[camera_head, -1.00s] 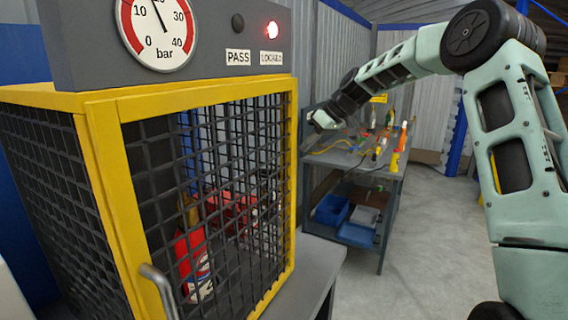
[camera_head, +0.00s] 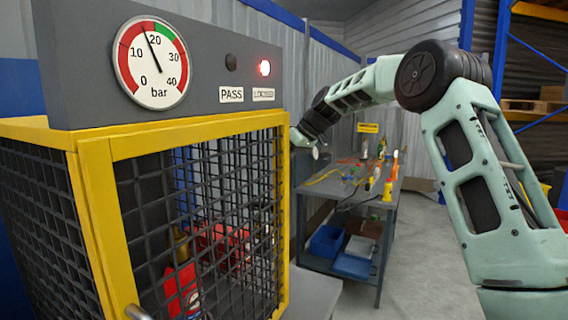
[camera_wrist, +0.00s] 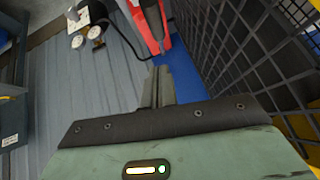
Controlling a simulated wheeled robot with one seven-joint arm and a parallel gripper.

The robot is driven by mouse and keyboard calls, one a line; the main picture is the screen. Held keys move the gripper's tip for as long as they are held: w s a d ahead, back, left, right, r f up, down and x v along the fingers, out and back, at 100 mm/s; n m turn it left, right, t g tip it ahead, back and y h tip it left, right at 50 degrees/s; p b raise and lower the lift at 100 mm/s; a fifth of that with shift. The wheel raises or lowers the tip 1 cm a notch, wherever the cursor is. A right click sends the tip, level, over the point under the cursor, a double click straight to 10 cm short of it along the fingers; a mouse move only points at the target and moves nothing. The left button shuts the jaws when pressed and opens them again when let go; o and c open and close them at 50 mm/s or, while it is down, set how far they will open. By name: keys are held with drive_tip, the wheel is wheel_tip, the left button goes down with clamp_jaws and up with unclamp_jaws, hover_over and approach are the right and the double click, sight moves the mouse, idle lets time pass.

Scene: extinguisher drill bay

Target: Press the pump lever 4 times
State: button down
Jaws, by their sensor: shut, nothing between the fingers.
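My gripper (camera_head: 302,137) is beyond the right edge of the cage in the head view, small and partly hidden. In the wrist view its fingers (camera_wrist: 158,86) are shut with nothing between them. A red upright part (camera_wrist: 152,25) with pale edges stands just ahead of the fingertips, beside mesh; I cannot tell whether it is the pump lever. No pump lever is clearly visible in the head view. The pressure gauge (camera_head: 151,62) has its needle between 10 and 20 bar, close to 20. The red lamp (camera_head: 264,68) above the LOCKED label is lit; the PASS lamp (camera_head: 231,63) is dark.
The yellow-framed mesh cage (camera_head: 200,141) fills the left and holds a red extinguisher (camera_head: 181,290). Dark mesh (camera_wrist: 240,60) is close on the fingers' right. A workbench (camera_head: 345,195) with tools and bins stands behind. Round white dials (camera_wrist: 84,31) lie ahead-left.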

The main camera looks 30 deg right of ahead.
drive_tip(key=p+x, duration=0.2)
drive_tip(key=x, duration=0.5)
drive_tip(key=shift+s+f, duration=0.2)
drive_tip(key=shift+f, duration=0.4)
drive_tip(key=shift+s+f, duration=0.15)
drive_tip(key=shift+f, duration=0.45)
drive_tip(key=shift+s+a+f+p, duration=0.1)
drive_tip(key=shift+f+p, duration=0.25)
drive_tip(key=shift+f, duration=0.35)
drive_tip(key=shift+f, duration=0.1)
